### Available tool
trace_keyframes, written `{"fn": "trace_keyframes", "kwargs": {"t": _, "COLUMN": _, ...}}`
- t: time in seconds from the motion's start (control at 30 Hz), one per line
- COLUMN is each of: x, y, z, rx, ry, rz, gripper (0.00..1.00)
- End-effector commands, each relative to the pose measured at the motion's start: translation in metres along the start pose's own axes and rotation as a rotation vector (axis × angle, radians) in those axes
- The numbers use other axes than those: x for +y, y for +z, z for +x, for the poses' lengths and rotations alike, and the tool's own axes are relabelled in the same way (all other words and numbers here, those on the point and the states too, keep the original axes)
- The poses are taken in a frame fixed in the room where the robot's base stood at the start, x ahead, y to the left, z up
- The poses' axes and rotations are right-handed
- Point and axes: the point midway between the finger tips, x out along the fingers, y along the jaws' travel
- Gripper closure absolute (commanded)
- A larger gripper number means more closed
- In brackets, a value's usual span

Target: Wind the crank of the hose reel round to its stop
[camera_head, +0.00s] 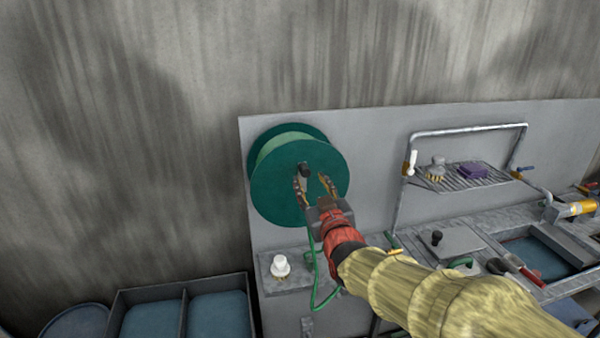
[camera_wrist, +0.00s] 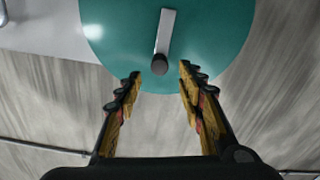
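The green hose reel (camera_head: 285,195) is mounted on the grey back panel, and its disc fills the upper middle of the wrist view (camera_wrist: 220,35). Its crank is a short grey bar (camera_wrist: 165,30) with a dark knob (camera_wrist: 160,64) at the end. In the head view the knob (camera_head: 304,169) shows near the middle of the disc. My gripper (camera_head: 312,183) is open in front of the reel. In the wrist view its fingertips (camera_wrist: 160,70) are spread on either side of the knob, with clear gaps on both sides. Whether the knob lies in depth between the fingers, I cannot tell.
A green hose (camera_head: 314,285) hangs below the reel. A white knob (camera_head: 280,267) stands on the ledge at lower left. Blue-filled bins (camera_head: 185,292) stand at lower left.

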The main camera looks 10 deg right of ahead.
Motion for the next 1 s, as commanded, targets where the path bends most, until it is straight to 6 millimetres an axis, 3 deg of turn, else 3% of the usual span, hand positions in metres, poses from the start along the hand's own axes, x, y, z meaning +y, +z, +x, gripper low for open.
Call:
{"fn": "trace_keyframes", "kwargs": {"t": 0.5, "x": 0.000, "y": 0.002, "z": 0.064, "rx": -0.004, "ry": -0.001, "rz": 0.000, "gripper": 0.61}}
{"fn": "trace_keyframes", "kwargs": {"t": 1.0, "x": 0.000, "y": 0.001, "z": 0.073, "rx": -0.004, "ry": -0.001, "rz": 0.000, "gripper": 0.65}}
